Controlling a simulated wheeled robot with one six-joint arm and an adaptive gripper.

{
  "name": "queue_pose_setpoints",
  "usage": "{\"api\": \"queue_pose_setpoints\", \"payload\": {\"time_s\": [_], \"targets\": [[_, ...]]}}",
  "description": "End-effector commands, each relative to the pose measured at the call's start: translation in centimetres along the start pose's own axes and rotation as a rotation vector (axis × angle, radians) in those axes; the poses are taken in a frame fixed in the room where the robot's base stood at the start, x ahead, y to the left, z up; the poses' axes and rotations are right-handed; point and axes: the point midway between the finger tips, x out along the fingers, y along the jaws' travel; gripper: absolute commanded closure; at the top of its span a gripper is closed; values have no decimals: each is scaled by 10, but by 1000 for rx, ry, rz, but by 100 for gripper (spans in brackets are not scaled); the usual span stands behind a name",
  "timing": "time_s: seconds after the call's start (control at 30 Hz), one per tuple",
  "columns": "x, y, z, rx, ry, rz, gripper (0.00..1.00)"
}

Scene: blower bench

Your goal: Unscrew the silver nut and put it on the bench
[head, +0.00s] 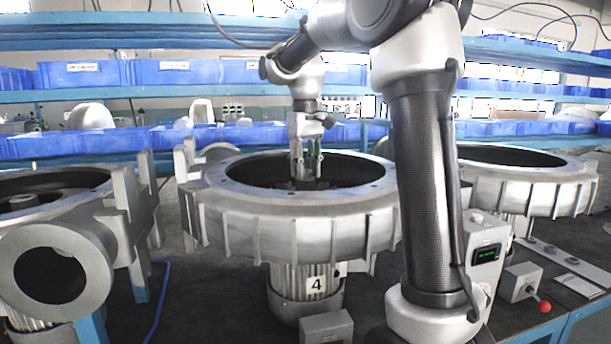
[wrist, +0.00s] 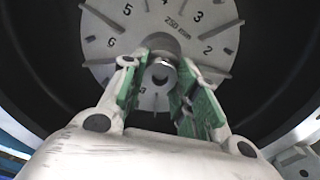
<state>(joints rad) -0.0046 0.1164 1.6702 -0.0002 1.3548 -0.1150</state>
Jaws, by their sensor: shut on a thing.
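The silver nut (wrist: 161,74) shows in the wrist view at the hub of a round grey disc (wrist: 110,42) marked with numbers and "250 mm". My gripper (wrist: 158,68) has its green-padded fingers on either side of the nut and is shut on it. In the head view my gripper (head: 306,168) points straight down into the dark opening of the middle blower housing (head: 300,222). The nut is hidden there by the rim and the fingers. Whether the nut still sits on its thread cannot be told.
Other blower housings stand at the left (head: 60,240) and right (head: 525,190). The dark bench (head: 225,310) is partly bare in front. A control box with a red knob (head: 524,284) sits at the right. Blue bins (head: 190,72) line the shelves behind.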

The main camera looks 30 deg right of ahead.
Motion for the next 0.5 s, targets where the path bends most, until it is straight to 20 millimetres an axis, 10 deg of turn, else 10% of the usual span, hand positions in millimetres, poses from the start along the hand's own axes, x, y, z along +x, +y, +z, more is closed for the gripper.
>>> {"api": "queue_pose_setpoints", "payload": {"time_s": [0.5], "targets": [[0, 0, 0, -1008, 0, -1, 96]]}}
